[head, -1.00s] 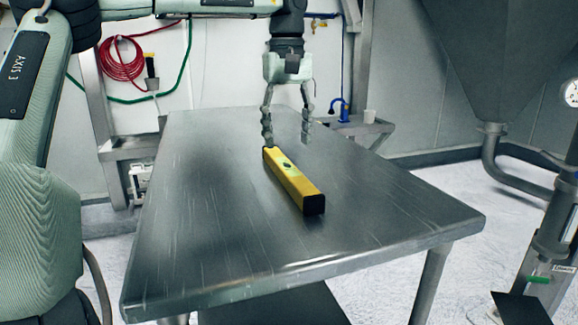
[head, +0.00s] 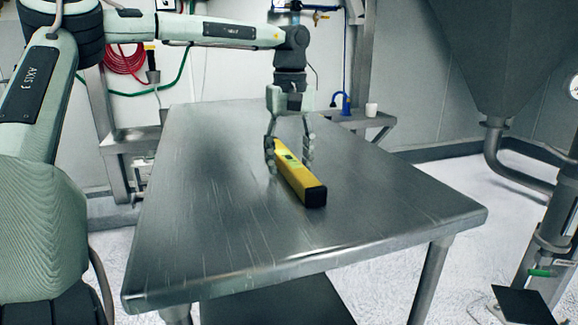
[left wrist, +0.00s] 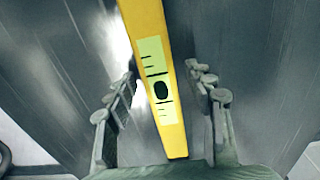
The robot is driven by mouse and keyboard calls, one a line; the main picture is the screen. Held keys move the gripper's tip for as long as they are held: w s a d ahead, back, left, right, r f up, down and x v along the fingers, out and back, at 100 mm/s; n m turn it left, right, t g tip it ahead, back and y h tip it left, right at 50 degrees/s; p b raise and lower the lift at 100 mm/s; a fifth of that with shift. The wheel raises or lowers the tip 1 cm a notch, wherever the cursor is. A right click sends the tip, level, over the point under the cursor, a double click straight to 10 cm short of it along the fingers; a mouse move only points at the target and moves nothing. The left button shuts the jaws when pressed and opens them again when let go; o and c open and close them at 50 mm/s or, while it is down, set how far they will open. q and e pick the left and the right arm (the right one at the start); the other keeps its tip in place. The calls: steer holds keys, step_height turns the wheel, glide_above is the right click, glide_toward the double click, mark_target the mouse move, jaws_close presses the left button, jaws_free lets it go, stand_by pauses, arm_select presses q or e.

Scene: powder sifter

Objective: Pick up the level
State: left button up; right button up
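The yellow level (head: 300,178) with a black end cap lies lengthwise on the steel table (head: 210,215). My left gripper (head: 289,165) points down over the far part of the level, with one finger on each side of it. Its fingers are open, and gaps show between them and the level. In the left wrist view the level (left wrist: 152,60) runs between the two open fingers (left wrist: 163,90), with its pale vial window (left wrist: 157,85) facing up. My right gripper is not in view.
The table around the level is bare. A side shelf with a white cup (head: 371,109) and a blue item (head: 346,104) stands behind the table. A grey hopper (head: 500,60) stands at the right.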

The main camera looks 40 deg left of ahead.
arm_select(q)
jaws_close()
